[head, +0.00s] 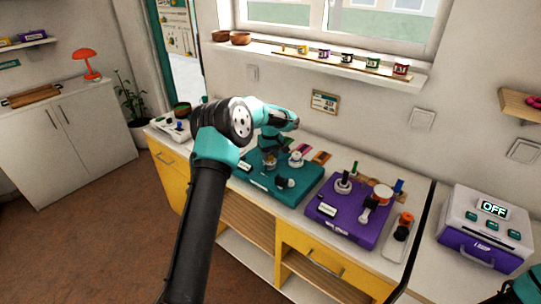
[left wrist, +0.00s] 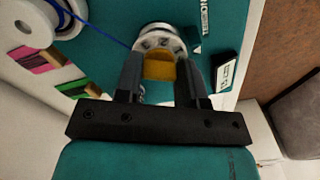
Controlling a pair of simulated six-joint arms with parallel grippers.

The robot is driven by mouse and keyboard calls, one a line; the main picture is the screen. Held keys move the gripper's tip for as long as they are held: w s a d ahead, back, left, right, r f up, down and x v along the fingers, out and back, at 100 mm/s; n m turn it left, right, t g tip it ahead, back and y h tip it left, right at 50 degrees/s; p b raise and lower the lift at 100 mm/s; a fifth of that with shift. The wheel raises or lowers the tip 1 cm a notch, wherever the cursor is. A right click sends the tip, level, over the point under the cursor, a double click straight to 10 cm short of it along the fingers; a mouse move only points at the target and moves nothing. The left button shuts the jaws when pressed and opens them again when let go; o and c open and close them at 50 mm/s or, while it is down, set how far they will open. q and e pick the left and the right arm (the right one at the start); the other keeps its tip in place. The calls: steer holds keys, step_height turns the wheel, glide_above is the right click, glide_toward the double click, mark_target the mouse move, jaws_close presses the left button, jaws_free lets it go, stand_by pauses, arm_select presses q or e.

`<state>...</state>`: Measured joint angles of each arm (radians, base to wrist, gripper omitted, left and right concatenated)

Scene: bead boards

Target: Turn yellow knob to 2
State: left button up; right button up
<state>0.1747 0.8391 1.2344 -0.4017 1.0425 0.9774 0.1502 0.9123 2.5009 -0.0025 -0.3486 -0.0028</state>
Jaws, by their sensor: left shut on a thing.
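The yellow knob (left wrist: 160,69) sits on a round pale dial (left wrist: 158,38) with dark marks, on the teal board (head: 258,180). In the left wrist view my left gripper (left wrist: 158,75) has a finger on each side of the knob and is shut on it. The marks are too small to read, so the knob's setting cannot be told. In the head view my left gripper (head: 269,154) points down at the far part of the teal board; the knob is mostly hidden there. My right gripper does not show.
A purple board (head: 345,228) with several fittings stands to the right on the counter. A purple and white box (head: 488,225) reading OFF is farther right. A white spool (left wrist: 35,20) with blue cord lies close beside the gripper in the wrist view.

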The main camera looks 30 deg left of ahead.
arm_select(q)
steer(key=m, duration=0.6)
steer(key=shift+a+m, duration=0.15)
steer(key=shift+m, duration=0.15)
steer(key=m, duration=0.5)
steer(key=shift+a+m, duration=0.1)
steer(key=shift+m, duration=0.2)
steer(key=shift+r, duration=0.1)
steer(key=o, duration=0.9)
steer(key=shift+o, duration=0.2)
step_height(320, 180, up, 17)
steer(key=shift+r, duration=0.15)
stand_by(0.3)
